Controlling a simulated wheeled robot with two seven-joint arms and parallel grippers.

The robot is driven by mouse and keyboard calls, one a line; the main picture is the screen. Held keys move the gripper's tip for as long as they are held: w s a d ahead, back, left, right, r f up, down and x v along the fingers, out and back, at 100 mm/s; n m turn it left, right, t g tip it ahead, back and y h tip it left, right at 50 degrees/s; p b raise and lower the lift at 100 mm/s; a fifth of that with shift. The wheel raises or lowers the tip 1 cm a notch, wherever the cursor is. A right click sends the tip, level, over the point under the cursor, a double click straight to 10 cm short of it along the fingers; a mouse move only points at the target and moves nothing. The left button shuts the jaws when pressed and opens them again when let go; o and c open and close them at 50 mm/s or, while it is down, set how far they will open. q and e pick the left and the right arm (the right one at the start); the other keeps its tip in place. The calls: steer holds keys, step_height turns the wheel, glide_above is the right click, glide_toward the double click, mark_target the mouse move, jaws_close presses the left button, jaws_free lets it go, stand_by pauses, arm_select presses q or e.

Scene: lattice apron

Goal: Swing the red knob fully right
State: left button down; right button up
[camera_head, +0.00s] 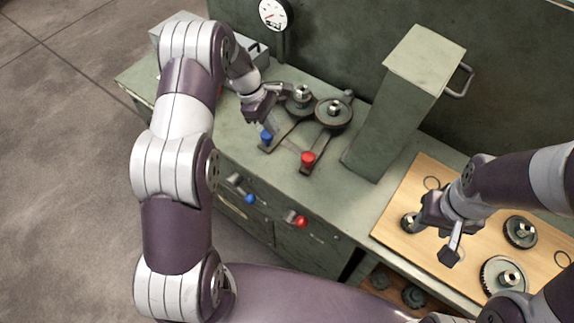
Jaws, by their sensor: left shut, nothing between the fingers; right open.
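A red knob (308,159) stands at the near end of a lever on the green bench top, below the right-hand wheel of a geared mechanism (333,113). A second red knob (301,221) is on a handle on the bench's front face. A blue knob (266,137) stands on the bench top to the left of the upper red one. My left gripper (268,124) is shut and empty, pointing down just above and beside this blue knob; I cannot tell whether they touch. My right gripper (450,238) is open over the wooden board, far right of the red knobs.
A tall green box column (400,100) with a side handle stands right of the mechanism. A wooden board (400,205) with several gears lies at right. Another blue knob (249,199) is on the front face. A round gauge (273,14) is at the back.

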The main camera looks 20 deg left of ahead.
arm_select(q)
steer(key=shift+w+a+r+m+g+p, duration=0.1)
steer(key=shift+a+r+m+g+p, duration=0.3)
steer(key=shift+a+r, duration=0.1)
steer(key=d+f, duration=0.1)
steer(key=s+d+f+b, duration=0.1)
steer(key=d+f+b, duration=0.1)
steer(key=f, duration=0.1)
steer(key=shift+s+d+f, duration=0.1)
steer(key=shift+s+d, duration=0.15)
steer(key=shift+s, duration=0.15)
steer(key=x, duration=0.3)
steer(key=shift+w+a+f, duration=0.2)
steer(key=shift+a+f, duration=0.05)
steer(key=shift+f, duration=0.3)
steer(key=d, duration=0.1)
steer(key=d+p, duration=0.1)
steer(key=d, duration=0.1)
steer(key=shift+s+d+f, duration=0.15)
steer(key=shift+s+d, duration=0.1)
steer(key=shift+s, duration=0.15)
steer(key=shift+s+d+p, duration=0.1)
steer(key=shift+d+p, duration=0.2)
steer(key=shift+d, duration=0.15)
steer(key=shift+f, duration=0.1)
arm_select(e)
steer(key=shift+a, duration=0.2)
